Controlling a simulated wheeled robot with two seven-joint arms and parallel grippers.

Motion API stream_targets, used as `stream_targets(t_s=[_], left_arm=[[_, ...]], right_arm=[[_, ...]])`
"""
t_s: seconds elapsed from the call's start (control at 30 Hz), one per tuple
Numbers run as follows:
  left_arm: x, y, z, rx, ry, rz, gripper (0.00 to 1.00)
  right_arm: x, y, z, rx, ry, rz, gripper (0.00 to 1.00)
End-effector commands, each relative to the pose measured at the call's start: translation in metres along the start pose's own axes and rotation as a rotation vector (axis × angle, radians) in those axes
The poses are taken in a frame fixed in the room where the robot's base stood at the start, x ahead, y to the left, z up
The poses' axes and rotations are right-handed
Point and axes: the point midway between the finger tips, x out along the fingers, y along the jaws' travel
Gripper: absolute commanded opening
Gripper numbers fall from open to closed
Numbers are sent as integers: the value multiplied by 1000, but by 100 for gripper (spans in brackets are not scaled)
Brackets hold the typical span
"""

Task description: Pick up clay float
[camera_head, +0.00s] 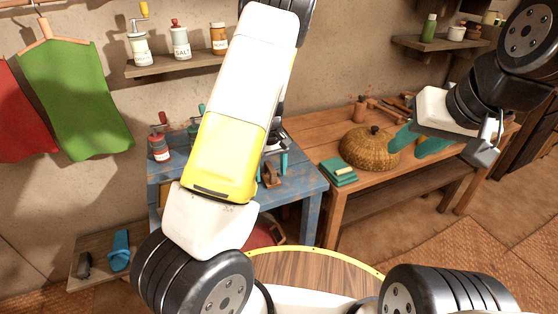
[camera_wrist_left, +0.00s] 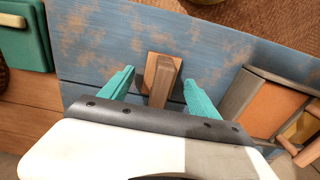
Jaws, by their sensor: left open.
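The clay float, a brown wooden block with a raised handle, rests on the blue worn table. In the left wrist view the float (camera_wrist_left: 164,82) lies between the two teal fingers of my left gripper (camera_wrist_left: 159,78), with gaps on both sides. In the head view the float (camera_head: 271,176) shows beside my left arm, which partly hides my left gripper (camera_head: 275,164). My left gripper is open and empty, above the table. My right gripper (camera_head: 417,142), with teal fingers spread apart, is open and empty over the brown table, near the woven basket lid.
The blue table (camera_head: 310,184) adjoins the brown wooden bench (camera_head: 318,130). On the bench are a woven dome (camera_head: 370,150) and a green box (camera_head: 338,172). A framed wooden item (camera_wrist_left: 262,103) lies right of the float in the wrist view.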

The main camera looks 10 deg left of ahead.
Motion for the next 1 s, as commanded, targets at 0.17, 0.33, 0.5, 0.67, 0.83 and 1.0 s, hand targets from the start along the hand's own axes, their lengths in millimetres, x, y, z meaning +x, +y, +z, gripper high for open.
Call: stream_targets(t_s=[0.17, 0.33, 0.5, 0.67, 0.83, 1.0], left_arm=[[11, 0, 0, 1, 1, 1, 71], [10, 0, 0, 1, 1, 1, 71], [10, 0, 0, 1, 1, 1, 38], [10, 0, 0, 1, 1, 1, 6], [10, 0, 0, 1, 1, 1, 0], [7, 0, 0, 2, 2, 2, 0]], right_arm=[[0, 0, 0, 0, 0, 0, 36], [0, 0, 0, 0, 0, 0, 36], [0, 0, 0, 0, 0, 0, 36], [0, 0, 0, 0, 0, 0, 36], [0, 0, 0, 0, 0, 0, 36], [0, 0, 0, 0, 0, 0, 36]])
